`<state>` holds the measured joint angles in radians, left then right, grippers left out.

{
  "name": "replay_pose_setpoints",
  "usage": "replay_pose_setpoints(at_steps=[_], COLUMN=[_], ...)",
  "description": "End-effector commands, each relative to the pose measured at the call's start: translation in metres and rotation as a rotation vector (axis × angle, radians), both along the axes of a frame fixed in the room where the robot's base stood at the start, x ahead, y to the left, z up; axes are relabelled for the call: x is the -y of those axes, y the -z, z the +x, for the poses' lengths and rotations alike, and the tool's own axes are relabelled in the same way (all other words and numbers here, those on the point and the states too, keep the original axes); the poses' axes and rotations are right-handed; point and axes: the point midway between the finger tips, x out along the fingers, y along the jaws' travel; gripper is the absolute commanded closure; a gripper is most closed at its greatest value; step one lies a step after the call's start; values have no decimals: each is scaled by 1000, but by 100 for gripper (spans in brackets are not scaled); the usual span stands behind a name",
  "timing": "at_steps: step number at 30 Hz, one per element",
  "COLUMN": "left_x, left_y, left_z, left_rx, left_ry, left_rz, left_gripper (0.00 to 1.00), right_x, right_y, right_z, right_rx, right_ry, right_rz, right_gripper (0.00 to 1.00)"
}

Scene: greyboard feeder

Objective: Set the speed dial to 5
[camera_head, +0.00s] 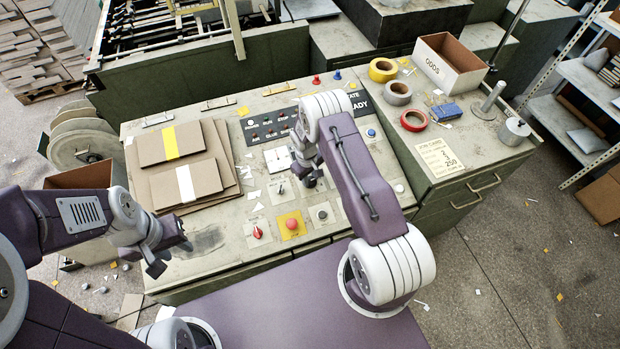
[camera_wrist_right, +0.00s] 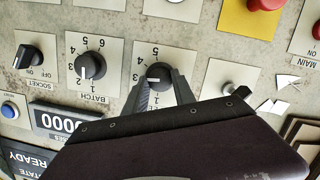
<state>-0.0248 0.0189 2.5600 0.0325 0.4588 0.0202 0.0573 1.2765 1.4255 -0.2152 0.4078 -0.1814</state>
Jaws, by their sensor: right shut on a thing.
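My right gripper (camera_wrist_right: 157,92) is shut on a black round dial (camera_wrist_right: 158,72) on a pale plate with the numbers 3, 4 and 5 in view. The dial's white mark points left in the right wrist view, about at the 3. In the head view my right gripper (camera_head: 308,181) reaches down to the panel and covers the dial. My left gripper (camera_head: 172,257) is open and empty above the panel's front left.
Beside the held dial are the BATCH dial (camera_wrist_right: 90,66), the SOCKET switch (camera_wrist_right: 28,56) and a small lever (camera_wrist_right: 230,88). A red button (camera_head: 292,224) on yellow and a red knob (camera_head: 257,232) sit near the front edge. Cardboard sheets (camera_head: 196,187) lie left.

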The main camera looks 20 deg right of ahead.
Motion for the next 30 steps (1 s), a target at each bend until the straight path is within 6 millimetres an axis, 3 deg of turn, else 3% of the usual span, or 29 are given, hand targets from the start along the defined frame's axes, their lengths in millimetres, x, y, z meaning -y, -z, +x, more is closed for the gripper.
replay_pose_setpoints(at_steps=[15,30], left_x=[0,0], left_y=[38,62], left_z=[0,0], left_rx=[0,0], left_ry=[0,0], left_rz=[0,0], left_gripper=[64,64], right_x=[3,5], right_y=[4,3], right_z=[0,-2], right_rx=[4,8], right_ry=[407,866], right_rz=[103,220], right_gripper=[100,100])
